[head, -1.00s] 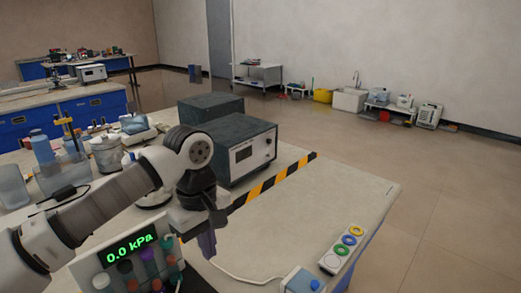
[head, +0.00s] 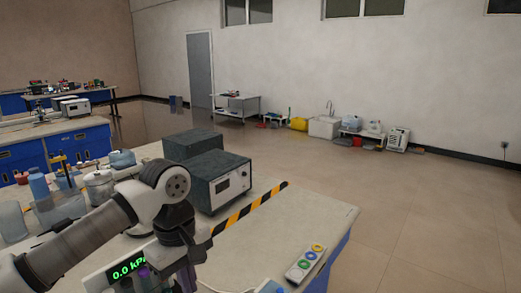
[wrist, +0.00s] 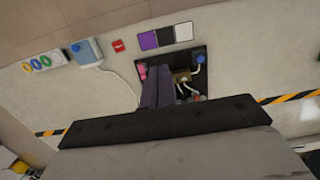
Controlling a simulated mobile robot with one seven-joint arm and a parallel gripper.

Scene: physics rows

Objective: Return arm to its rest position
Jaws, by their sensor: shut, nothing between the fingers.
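My arm (head: 95,235) reaches in from the lower left of the head view, bent over the near bench. My gripper (wrist: 158,85) shows in the wrist view as two dark purple fingers lying together, with nothing between them. It points down over a dark square tray or opening (wrist: 200,55) holding small coloured parts; whether it touches anything there I cannot tell. In the head view the gripper's fingertips are hard to make out beside the panel with the green "0.0 kPa" display (head: 130,268).
The bench (head: 290,235) carries two dark instrument boxes (head: 220,178), a black-and-yellow striped strip (head: 250,207), a strip with coloured rings (head: 305,263), and a blue-and-white box (wrist: 85,52) with a cable. Bottles (head: 38,183) and beakers stand at left. The floor at right is clear.

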